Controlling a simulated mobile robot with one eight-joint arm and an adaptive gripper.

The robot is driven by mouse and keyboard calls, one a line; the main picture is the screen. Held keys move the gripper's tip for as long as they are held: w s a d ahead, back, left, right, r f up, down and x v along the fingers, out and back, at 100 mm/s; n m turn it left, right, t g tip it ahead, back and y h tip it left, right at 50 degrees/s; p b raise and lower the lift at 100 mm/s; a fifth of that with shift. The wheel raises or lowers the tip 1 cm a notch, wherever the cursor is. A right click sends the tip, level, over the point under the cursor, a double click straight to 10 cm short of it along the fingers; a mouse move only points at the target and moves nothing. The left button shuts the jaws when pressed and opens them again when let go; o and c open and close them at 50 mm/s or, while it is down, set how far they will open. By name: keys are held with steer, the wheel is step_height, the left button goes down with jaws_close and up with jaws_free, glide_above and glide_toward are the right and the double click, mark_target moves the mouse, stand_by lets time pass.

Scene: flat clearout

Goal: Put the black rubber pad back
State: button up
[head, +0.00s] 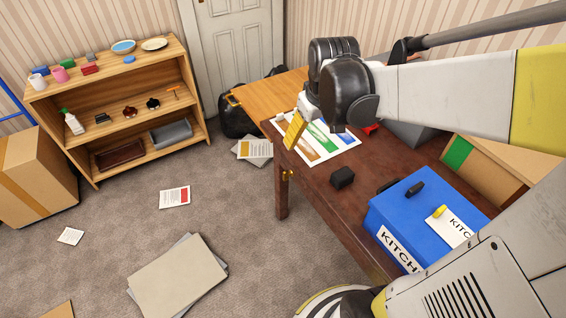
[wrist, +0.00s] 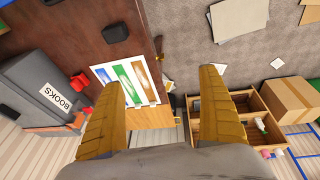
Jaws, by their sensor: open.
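A small black block (head: 342,177), which may be the black rubber pad, lies on the dark wood table (head: 318,178) between the printed sheet and the blue box. It also shows in the wrist view (wrist: 115,33), near the top. I cannot tell its material. My gripper (head: 293,130) is above the table's far left part, by the striped printed sheet (head: 335,147). In the wrist view its yellow fingers stand wide apart with nothing between them (wrist: 161,78). The gripper is apart from the black block.
A blue box (head: 410,208) labelled KITCH... stands on the table, with a dark item and a yellow item on top. A grey BOOKS box (wrist: 45,90) stands farther along. A loaded wooden shelf (head: 150,91) is at the left. Papers and flat cardboard (head: 170,280) lie on the floor.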

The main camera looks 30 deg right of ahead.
steer(key=s+a+r+t+y, duration=0.1)
steer(key=s+a+r+t, duration=0.2)
steer(key=s+a, duration=0.6)
steer(key=a+r, duration=0.1)
steer(key=a, duration=0.2)
steer(key=shift+s+a+t, duration=0.25)
steer(key=shift+s+t, duration=0.15)
steer(key=shift+f, duration=0.1)
steer(key=shift+f+b, duration=0.6)
